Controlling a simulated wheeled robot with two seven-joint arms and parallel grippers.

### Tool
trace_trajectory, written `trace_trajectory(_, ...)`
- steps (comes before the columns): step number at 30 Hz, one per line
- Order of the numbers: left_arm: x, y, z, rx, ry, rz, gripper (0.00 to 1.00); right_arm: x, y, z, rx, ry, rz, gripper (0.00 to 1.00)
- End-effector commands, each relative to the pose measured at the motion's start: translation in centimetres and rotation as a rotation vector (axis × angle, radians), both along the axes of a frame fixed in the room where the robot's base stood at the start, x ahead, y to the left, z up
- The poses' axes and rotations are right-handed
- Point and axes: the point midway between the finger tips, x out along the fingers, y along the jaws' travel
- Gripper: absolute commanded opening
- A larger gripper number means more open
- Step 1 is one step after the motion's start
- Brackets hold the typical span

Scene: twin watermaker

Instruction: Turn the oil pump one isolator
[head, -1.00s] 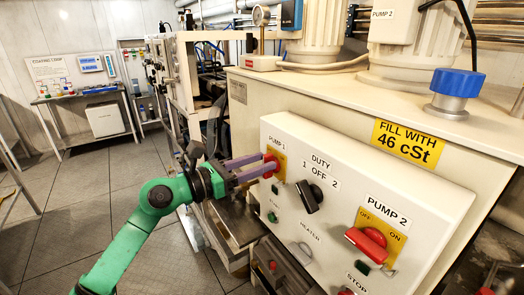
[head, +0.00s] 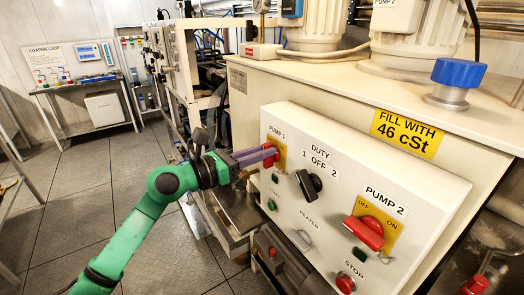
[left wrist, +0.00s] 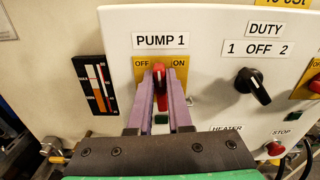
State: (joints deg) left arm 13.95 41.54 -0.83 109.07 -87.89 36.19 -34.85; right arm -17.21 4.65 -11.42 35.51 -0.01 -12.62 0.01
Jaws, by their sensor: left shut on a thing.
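The pump 1 isolator is a red handle (left wrist: 160,77) on a yellow plate (left wrist: 140,72) marked OFF and ON, under the PUMP 1 label. In the left wrist view the handle stands upright between the two words. In the head view only a little of the red handle shows past the fingers, beside the yellow plate (head: 281,153). My left gripper (head: 269,157) reaches in from the left, its purple fingers shut on the handle, one on each side. The fingers hide part of the handle. My right gripper is not in view.
The same sloping white panel carries a black duty knob (head: 311,185), a heater switch (head: 300,240), a red pump 2 isolator (head: 365,232) and a red stop button (head: 345,284). A blue-capped filler (head: 457,78) stands on the tank top. Open floor lies at left.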

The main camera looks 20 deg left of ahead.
Motion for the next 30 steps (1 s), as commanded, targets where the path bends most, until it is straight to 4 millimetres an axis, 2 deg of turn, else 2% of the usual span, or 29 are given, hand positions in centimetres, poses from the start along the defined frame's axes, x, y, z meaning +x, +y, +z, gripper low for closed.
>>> trace_trajectory(30, 0.9, 1.1, -0.4, -0.693, 0.575, 0.003, 0.0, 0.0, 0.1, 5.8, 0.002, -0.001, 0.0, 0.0)
